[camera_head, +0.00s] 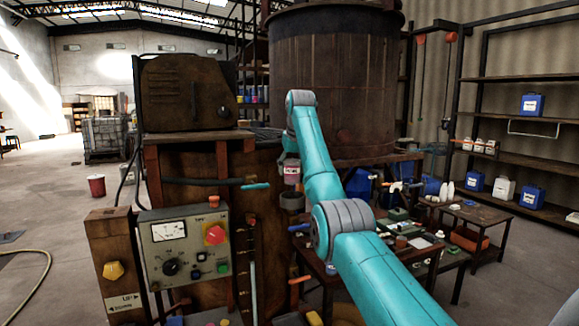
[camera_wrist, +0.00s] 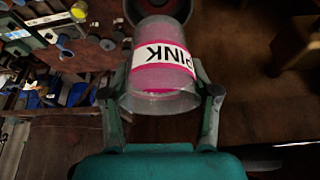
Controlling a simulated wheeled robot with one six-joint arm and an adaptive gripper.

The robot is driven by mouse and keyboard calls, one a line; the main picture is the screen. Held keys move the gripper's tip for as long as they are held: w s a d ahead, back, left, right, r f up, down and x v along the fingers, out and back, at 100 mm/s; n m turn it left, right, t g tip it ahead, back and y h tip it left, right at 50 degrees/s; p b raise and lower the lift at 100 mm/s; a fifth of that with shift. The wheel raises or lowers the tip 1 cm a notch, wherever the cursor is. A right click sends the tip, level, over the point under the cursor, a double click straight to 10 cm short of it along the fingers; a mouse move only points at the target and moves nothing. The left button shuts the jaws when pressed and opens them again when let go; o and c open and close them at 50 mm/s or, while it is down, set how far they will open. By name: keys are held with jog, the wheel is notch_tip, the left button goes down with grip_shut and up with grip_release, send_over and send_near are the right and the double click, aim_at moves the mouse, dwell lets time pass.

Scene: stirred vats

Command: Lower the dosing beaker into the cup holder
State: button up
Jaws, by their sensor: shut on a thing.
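The dosing beaker (camera_wrist: 160,100) is a translucent cup with a pink band and a white label reading PINK. My gripper (camera_wrist: 160,92) is shut on it, one finger on each side. In the head view the beaker (camera_head: 292,173) looks about upright, just left of my teal arm. The cup holder (camera_head: 292,200) is a dark round cup directly below it. In the wrist view the holder's dark rim (camera_wrist: 183,14) shows at the top, partly hidden by the beaker. I cannot tell whether the beaker's base touches the holder. The fingers are mostly hidden in the head view.
A big rusty vat (camera_head: 335,85) rises behind my arm. A control box (camera_head: 187,245) with a gauge and red button stands at left. A cluttered table (camera_head: 425,250) stands to the right, with bottles and small parts. Open floor lies at far left.

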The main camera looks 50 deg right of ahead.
aim_at(295, 164)
jog(key=shift+f, duration=1.75)
jog(key=shift+f, duration=1.55)
dwell(0.9)
jog(key=o, duration=1.4)
jog(key=shift+c, duration=0.2)
jog(key=shift+s, duration=0.1)
jog(key=v, duration=0.7)
jog(key=shift+r, duration=0.2)
jog(key=shift+s, duration=0.1)
